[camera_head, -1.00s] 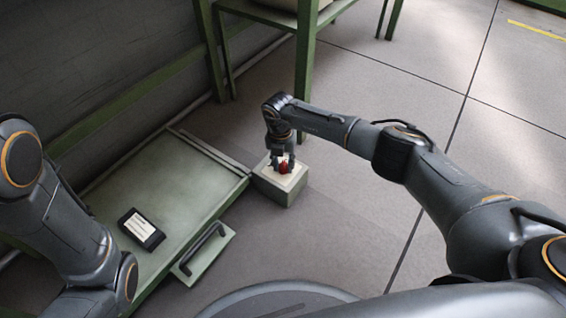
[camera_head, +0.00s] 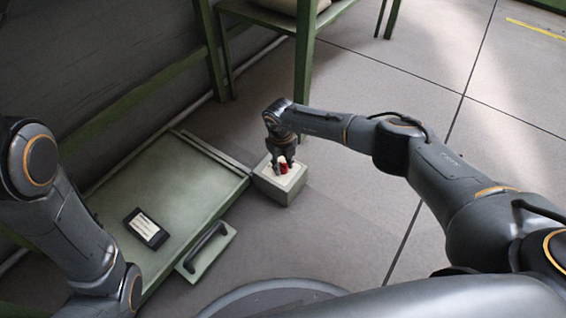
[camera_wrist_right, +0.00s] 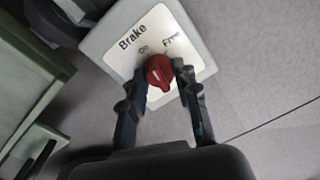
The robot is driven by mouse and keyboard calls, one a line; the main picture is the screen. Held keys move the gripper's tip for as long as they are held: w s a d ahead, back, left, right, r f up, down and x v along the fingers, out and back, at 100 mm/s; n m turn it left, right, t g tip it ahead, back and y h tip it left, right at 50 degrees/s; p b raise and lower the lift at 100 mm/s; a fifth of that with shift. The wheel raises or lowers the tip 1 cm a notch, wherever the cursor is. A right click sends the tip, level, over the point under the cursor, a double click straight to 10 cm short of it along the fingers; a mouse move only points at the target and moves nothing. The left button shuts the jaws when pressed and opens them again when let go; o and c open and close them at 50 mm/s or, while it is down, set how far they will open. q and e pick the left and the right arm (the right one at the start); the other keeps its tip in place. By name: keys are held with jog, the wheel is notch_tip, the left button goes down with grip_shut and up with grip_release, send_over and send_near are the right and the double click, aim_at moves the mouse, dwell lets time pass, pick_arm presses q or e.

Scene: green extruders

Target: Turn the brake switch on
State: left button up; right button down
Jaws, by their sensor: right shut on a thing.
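The brake switch is a red rotary knob (camera_head: 283,166) on a small box (camera_head: 290,187) with a pale top plate. In the right wrist view the red knob (camera_wrist_right: 159,73) sits on the plate (camera_wrist_right: 120,50), which is labelled "Brake" with "On" and another partly legible mark. My right gripper (camera_head: 280,166) is over the box, with its fingers shut on the knob. In the right wrist view its fingertips (camera_wrist_right: 158,75) are on both sides of the knob. My left arm (camera_head: 70,225) is at the left edge, and its gripper is out of view.
A green cabinet top (camera_head: 165,185) with a black labelled device (camera_head: 145,228) lies left of the box. A drawer front with a dark handle (camera_head: 206,247) sticks out near it. A green frame leg (camera_head: 305,65) stands behind the box. The floor to the right is clear.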

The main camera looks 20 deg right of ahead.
aim_at(282, 168)
jog(key=shift+n, duration=1)
jog(key=c, duration=1)
grip_release()
jog(key=r, duration=1.2)
jog(key=shift+s+a, duration=0.15)
jog(key=shift+a, duration=0.1)
